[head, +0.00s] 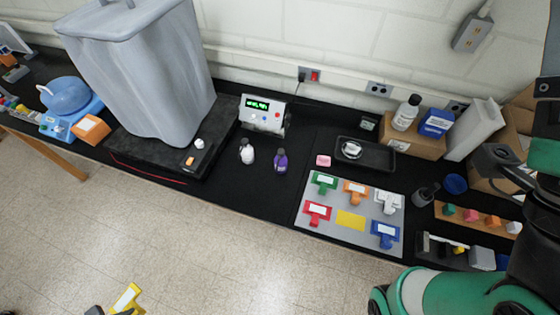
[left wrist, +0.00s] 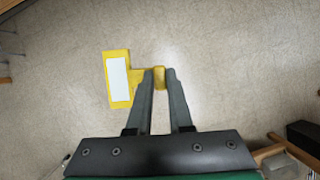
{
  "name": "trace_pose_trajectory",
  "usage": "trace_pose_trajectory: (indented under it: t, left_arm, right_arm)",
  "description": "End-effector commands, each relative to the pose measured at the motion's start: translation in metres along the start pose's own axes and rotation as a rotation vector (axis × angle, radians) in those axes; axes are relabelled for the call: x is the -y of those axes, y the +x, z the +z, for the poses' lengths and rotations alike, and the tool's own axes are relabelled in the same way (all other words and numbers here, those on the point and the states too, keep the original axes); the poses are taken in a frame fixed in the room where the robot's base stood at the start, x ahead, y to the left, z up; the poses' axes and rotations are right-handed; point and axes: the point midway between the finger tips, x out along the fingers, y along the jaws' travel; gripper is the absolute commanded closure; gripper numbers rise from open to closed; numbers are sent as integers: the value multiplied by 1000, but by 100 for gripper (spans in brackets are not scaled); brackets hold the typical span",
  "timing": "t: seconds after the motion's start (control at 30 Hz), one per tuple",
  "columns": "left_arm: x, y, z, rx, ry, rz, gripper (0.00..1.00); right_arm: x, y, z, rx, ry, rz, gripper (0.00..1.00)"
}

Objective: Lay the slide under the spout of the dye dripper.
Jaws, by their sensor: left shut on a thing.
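The yellow slide (left wrist: 117,80) has a white label and a yellow tab on one side. My left gripper (left wrist: 160,78) is shut on that tab and holds the slide above the floor. In the head view the slide (head: 126,299) and my left gripper (head: 112,311) are at the bottom left edge, away from the bench. The white unit with a green display (head: 262,112) at the back of the bench appears to be the dye dripper; its spout cannot be made out clearly.
A white bottle (head: 247,152) and a purple bottle (head: 281,161) stand before the display unit. Several coloured slides lie on a grey mat (head: 335,245) with a bare yellow patch (head: 351,220). A large covered machine (head: 145,70) stands left. The black bench front between is clear.

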Motion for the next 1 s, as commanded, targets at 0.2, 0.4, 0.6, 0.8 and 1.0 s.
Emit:
trace_pose_trajectory:
  t: [0.2, 0.4, 0.6, 0.8, 1.0]
  left_arm:
    - [0, 0, 0, 0, 0, 0, 100]
    - [0, -12, 5, 0, 0, 0, 100]
    - [0, -52, 21, 0, 0, 0, 100]
    - [0, -55, 23, 0, 0, 0, 100]
    - [0, -54, 22, 0, 0, 0, 100]
  right_arm:
    - [0, 0, 0, 0, 0, 0, 0]
    - [0, 9, -8, 0, 0, 0, 0]
    - [0, 41, -38, 0, 0, 0, 0]
    - [0, 44, -40, 0, 0, 0, 0]
    - [0, 43, -39, 0, 0, 0, 0]
